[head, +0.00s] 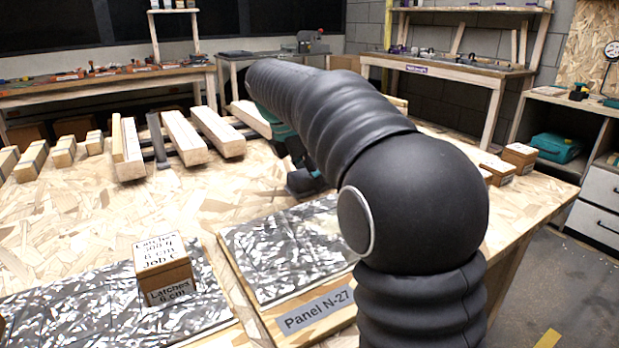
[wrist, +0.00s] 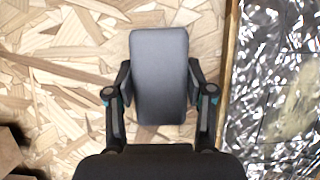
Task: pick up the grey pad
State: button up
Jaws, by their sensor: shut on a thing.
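The grey pad (wrist: 159,80) is a rounded rectangular block in the middle of the wrist view. My gripper (wrist: 159,85) is shut on it, with one finger pressed against each long side. In the head view my gripper (head: 306,182) is low over the table, mostly behind my black arm.
The chipboard table (head: 60,215) bears a foil-faced panel marked Panel N-27 (head: 318,312), close beside the pad. A latches box (head: 163,270) stands on another foil panel at front left. Several wooden beams (head: 185,138) lie behind. Small boxes (head: 519,157) stand at the right edge.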

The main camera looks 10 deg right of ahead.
jog(key=shift+r+b, duration=0.1)
jog(key=shift+b, duration=0.2)
notch_tip(320, 180, up, 5)
jog(key=shift+w+f+p, duration=0.1)
jog(key=shift+f+p, duration=0.05)
jog(key=shift+p, duration=0.6)
jog(key=s+d+r, duration=0.3)
jog(key=d+r, duration=0.3)
jog(key=d, duration=0.5)
jog(key=shift+s+d+r+p, duration=0.15)
jog(key=shift+r+p, duration=0.15)
jog(key=shift+p, duration=0.15)
